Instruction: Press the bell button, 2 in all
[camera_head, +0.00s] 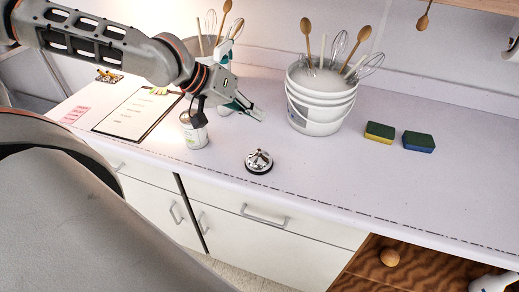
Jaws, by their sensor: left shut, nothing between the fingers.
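The bell (259,161), a small silver dome with a button on top and a dark base, stands upright on the light counter near its front edge. My left gripper (258,114) comes in from the left, above the counter and behind the bell in the picture. Its fingers are shut and empty, apart from the bell. My right gripper is not clearly in view.
A can (194,134) stands left of the bell, below my left wrist. A clipboard (128,112) lies further left. A white bucket (318,110) with utensils stands behind, with two sponges (419,141) to its right. The counter right of the bell is clear.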

